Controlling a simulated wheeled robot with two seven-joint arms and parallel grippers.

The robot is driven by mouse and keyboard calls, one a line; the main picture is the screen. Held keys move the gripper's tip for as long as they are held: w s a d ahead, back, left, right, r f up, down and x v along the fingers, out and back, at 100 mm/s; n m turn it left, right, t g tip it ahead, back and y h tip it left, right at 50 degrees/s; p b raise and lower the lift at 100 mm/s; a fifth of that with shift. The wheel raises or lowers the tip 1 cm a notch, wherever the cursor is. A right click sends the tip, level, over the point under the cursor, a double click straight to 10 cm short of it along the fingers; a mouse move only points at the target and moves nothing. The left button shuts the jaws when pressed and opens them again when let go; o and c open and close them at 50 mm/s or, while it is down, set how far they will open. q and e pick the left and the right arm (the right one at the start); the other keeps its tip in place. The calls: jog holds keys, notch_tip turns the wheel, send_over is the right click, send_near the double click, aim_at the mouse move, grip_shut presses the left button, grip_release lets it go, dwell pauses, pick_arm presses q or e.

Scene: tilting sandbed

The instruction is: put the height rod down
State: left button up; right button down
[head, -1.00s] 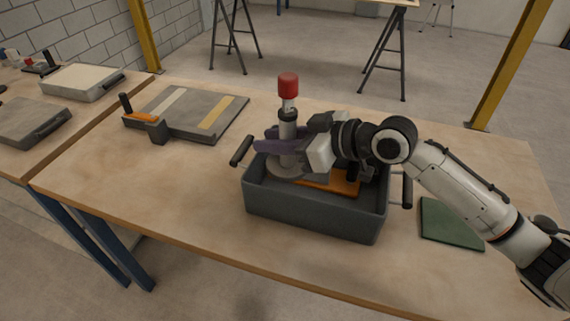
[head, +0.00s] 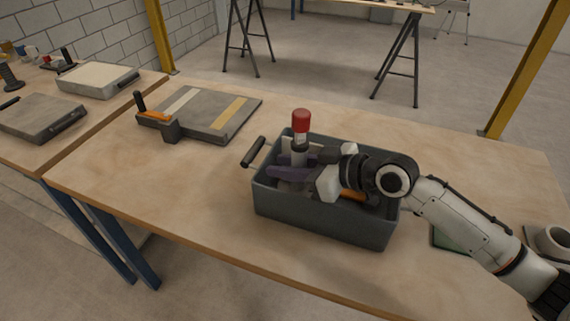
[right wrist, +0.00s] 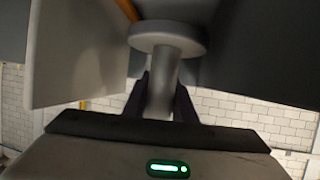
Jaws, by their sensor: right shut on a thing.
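The height rod (head: 301,123) is a grey post with a red cap at its top. It stands about upright inside the left part of the dark grey bin (head: 322,221). My right gripper (head: 291,172) is shut around the post below the cap, with its fingers down inside the bin. In the right wrist view the rod (right wrist: 163,85) shows between the fingers, with its round grey base disc. The bin's front wall hides the base in the head view, so I cannot tell whether it touches the bin floor. My left gripper is not in view.
An orange item (head: 353,195) lies in the bin beside the rod, partly hidden by my arm. A grey board (head: 210,115) lies at the back left. A green mat (head: 447,238) is partly under my arm. The table's left front is clear.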

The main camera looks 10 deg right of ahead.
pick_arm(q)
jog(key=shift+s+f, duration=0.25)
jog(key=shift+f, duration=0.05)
pick_arm(e)
jog(key=shift+f, duration=0.2)
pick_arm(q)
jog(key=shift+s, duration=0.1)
pick_arm(e)
jog(key=c, duration=1.5)
grip_release()
jog(key=shift+o, duration=0.2)
jog(key=shift+r, duration=0.35)
jog(key=shift+r+p, duration=0.55)
jog(key=shift+p, duration=0.15)
pick_arm(q)
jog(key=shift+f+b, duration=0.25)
jog(key=shift+b, duration=0.75)
pick_arm(e)
jog(key=v, duration=1.1)
jog(key=shift+s+d, duration=0.3)
jog(key=shift+s, duration=0.05)
jog(key=shift+s+f, duration=0.1)
jog(key=shift+f, duration=0.05)
